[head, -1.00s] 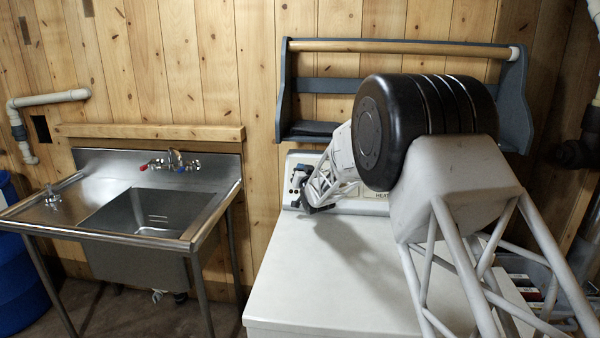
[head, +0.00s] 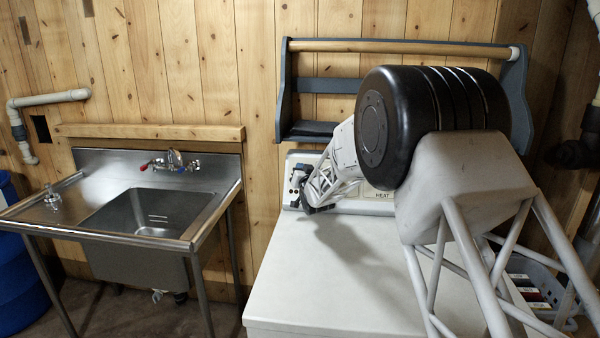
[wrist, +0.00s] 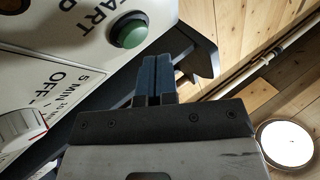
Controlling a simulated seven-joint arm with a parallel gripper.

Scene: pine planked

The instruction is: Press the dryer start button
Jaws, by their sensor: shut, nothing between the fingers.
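The dryer (head: 300,265) is white, with an upright control panel (head: 300,160) at its back. The green start button (wrist: 129,31) shows in the wrist view as a round cap in a dark ring, beside the partly cut-off word START. My gripper (wrist: 160,55) is shut and empty, its blue fingers together just below and right of the button. In the head view my gripper (head: 302,183) is in front of the panel's left end, and the button cannot be made out there. I cannot tell whether the fingertips touch the button.
A white dial with a red mark (wrist: 22,128) sits on the panel near OFF and 5 MIN lettering. A blue-grey shelf with a wooden rod (head: 400,48) hangs above the dryer. A steel sink (head: 150,215) stands at left. The dryer top's front left is clear.

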